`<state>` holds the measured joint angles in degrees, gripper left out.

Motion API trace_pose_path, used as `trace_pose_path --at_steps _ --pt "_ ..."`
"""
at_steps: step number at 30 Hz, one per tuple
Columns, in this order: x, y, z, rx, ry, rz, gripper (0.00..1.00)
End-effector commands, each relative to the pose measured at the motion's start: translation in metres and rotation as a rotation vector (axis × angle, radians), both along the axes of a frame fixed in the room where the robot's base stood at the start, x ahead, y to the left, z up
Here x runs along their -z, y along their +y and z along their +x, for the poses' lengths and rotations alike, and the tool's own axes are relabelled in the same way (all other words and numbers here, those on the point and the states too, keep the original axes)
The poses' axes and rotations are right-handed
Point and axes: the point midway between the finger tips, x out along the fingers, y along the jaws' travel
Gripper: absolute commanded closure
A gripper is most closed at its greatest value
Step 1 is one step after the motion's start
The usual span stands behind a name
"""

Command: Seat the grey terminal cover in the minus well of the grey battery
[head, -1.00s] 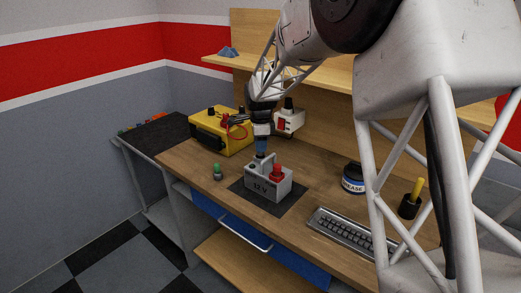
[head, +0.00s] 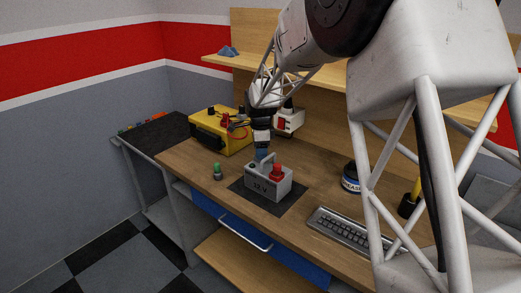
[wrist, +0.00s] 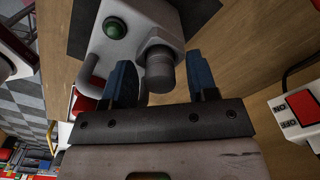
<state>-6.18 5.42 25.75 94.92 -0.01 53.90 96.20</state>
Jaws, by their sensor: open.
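The grey battery (head: 262,187), marked 12 V, stands upright on a dark mat on the bench. Its handle (head: 263,161) spans the top. A red cover (head: 277,171) sits on its right side. My gripper (head: 262,154) is low over the battery's far left part. In the wrist view my gripper (wrist: 160,72) is open, one blue finger on each side of a dark grey cylinder, the grey terminal cover (wrist: 159,72). The cover stands on a raised collar (wrist: 157,37) of the battery. How deep it sits, and whether either finger touches it, I cannot tell.
A yellow case (head: 219,133) and a white switch box (head: 288,121) stand behind. A small green-topped piece (head: 217,172) is left of the mat. A grease tin (head: 350,178) and keyboard (head: 345,231) are to the right.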

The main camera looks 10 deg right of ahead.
Motion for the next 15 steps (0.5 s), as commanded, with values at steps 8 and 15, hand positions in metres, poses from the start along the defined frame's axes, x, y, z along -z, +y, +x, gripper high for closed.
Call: trace_pose_path --at_steps 8,15 --pt "-0.003 0.000 0.000 0.000 0.000 0.000 0.47" --pt "-0.021 0.000 0.000 0.000 -0.002 0.000 0.47"
